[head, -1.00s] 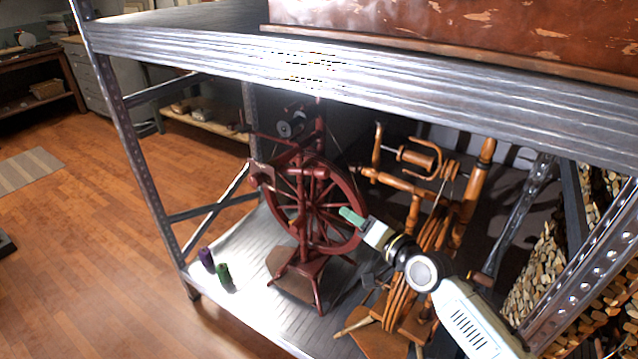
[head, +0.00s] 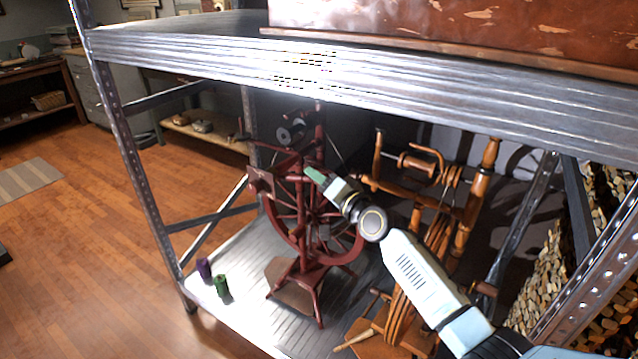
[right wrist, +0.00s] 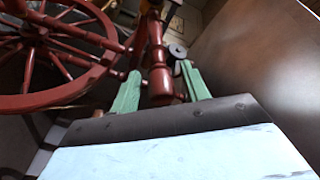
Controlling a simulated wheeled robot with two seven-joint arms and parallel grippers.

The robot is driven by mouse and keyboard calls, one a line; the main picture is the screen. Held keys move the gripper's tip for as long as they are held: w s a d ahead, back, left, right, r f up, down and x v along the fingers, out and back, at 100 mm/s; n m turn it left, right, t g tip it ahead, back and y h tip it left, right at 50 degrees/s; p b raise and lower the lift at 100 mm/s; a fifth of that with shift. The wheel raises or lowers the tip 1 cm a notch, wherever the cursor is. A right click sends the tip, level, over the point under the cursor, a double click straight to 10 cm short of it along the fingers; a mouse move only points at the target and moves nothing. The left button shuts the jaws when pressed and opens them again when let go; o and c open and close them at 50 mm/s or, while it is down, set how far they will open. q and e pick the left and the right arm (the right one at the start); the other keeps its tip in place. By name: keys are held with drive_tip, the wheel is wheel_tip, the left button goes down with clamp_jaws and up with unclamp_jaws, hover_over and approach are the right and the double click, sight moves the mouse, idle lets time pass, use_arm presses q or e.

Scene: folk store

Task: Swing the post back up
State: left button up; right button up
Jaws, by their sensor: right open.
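A dark red spinning wheel (head: 275,225) stands on the lower metal shelf. Its upright post (head: 320,133) rises above the wheel, with a dark bobbin or flyer part (head: 292,132) beside it. My right gripper (head: 314,174) reaches in from the right, in front of the wheel's upper part, with green fingers. In the right wrist view, the gripper (right wrist: 160,88) is open, and a turned red post (right wrist: 160,60) shows between its fingers. I cannot tell whether it lies fully inside the jaws. The wheel rim (right wrist: 95,75) is at the left there. My left gripper is not in view.
A lighter wooden spinning wheel (head: 468,215) stands close on the right, behind my right arm. The upper shelf edge (head: 330,75) runs overhead. Purple (head: 204,268) and green (head: 222,287) spools stand at the shelf's left front. A metal upright (head: 135,170) is on the left.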

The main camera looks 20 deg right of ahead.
drive_tip(key=shift+w+a, duration=0.1)
drive_tip(key=shift+w, duration=0.25)
clamp_jaws()
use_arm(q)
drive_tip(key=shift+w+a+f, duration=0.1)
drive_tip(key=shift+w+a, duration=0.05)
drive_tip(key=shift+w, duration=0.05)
